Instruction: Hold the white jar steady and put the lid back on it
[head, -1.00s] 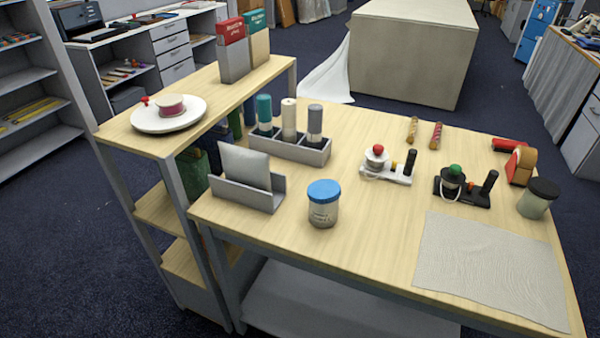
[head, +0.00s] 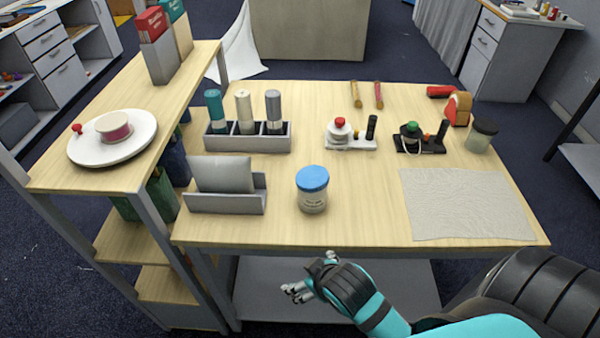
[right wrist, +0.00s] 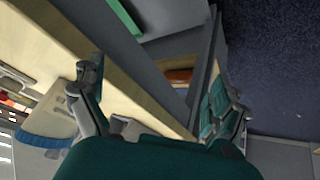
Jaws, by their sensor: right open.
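A pale, see-through jar (head: 312,203) with a label stands upright near the table's front edge. A blue lid (head: 312,178) sits on its top; I cannot tell whether it is screwed tight. In the right wrist view the blue lid (right wrist: 45,140) and the jar's body (right wrist: 58,118) show at the left, partly cut off. A second jar (head: 479,141), pale greenish with a black lid, stands at the back right. My right gripper (head: 309,276) is open and empty, in front of the table edge, apart from the blue-lidded jar. My left gripper is not in view.
A grey letter holder (head: 226,203) stands left of the jar, with a grey bottle rack (head: 247,142) behind it. White (head: 350,145) and black (head: 420,150) stands sit farther back. A cloth (head: 465,205) lies at right. A shelf (head: 60,180) borders the left.

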